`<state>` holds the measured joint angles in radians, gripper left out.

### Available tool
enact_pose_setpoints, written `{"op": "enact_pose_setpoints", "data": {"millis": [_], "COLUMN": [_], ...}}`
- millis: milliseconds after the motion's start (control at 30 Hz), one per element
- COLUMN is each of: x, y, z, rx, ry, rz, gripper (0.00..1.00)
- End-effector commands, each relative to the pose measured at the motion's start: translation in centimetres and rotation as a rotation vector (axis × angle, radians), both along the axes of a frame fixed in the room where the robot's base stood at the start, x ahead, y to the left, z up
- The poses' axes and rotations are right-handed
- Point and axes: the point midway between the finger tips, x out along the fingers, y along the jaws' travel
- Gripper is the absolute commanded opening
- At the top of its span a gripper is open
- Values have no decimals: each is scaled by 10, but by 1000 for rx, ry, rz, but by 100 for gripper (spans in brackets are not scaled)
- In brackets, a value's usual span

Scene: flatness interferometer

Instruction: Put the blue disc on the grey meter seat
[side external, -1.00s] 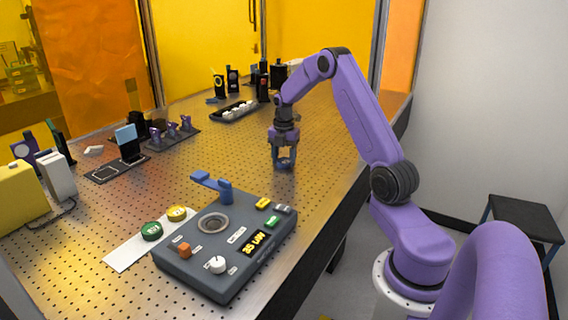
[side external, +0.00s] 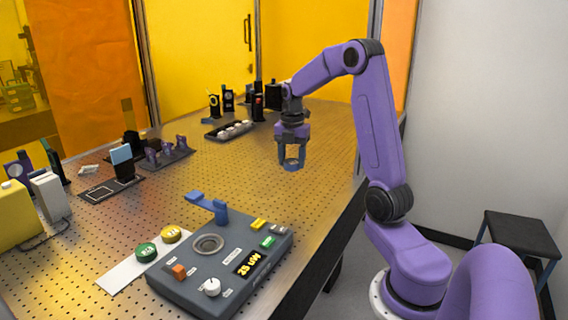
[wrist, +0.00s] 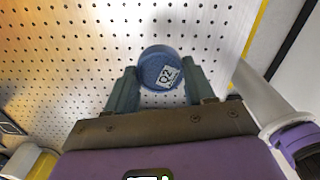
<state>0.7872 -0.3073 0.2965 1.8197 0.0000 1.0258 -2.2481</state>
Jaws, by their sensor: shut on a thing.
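My gripper (side external: 292,162) is shut on the blue disc (wrist: 160,68), which carries a white label reading Q2. In the wrist view the disc sits between the fingertips (wrist: 160,82), above the perforated table. In the side view the disc is small and mostly hidden by the fingers. The grey meter (side external: 225,262) stands at the table's front, well to the lower left of my gripper. Its round seat (side external: 208,243) is a ringed recess in the top face and is empty. A blue lever (side external: 208,206) stands at the seat's far side.
A green disc (side external: 146,252) and a yellow disc (side external: 171,234) lie on a white strip (side external: 122,279) left of the meter. A black tray (side external: 229,130) with white pieces and several optic mounts stand further back. The table between gripper and meter is clear.

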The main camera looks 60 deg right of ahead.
Motion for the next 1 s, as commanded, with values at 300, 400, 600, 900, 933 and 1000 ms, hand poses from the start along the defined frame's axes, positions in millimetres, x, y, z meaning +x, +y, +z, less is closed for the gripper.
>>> {"op": "enact_pose_setpoints", "data": {"millis": [300,400,600,900,933,1000], "x": [-37,-43,-46,-35,-34,-31], "y": [23,27,31,56,59,68], "z": [20,23,24,17,16,14], "rx": [-1,-1,0,0,0,0], "ry": [-2,-1,0,0,0,1], "rz": [0,0,-12,-272,-313,-407], "gripper": [17,17,17,17,17,17]}}
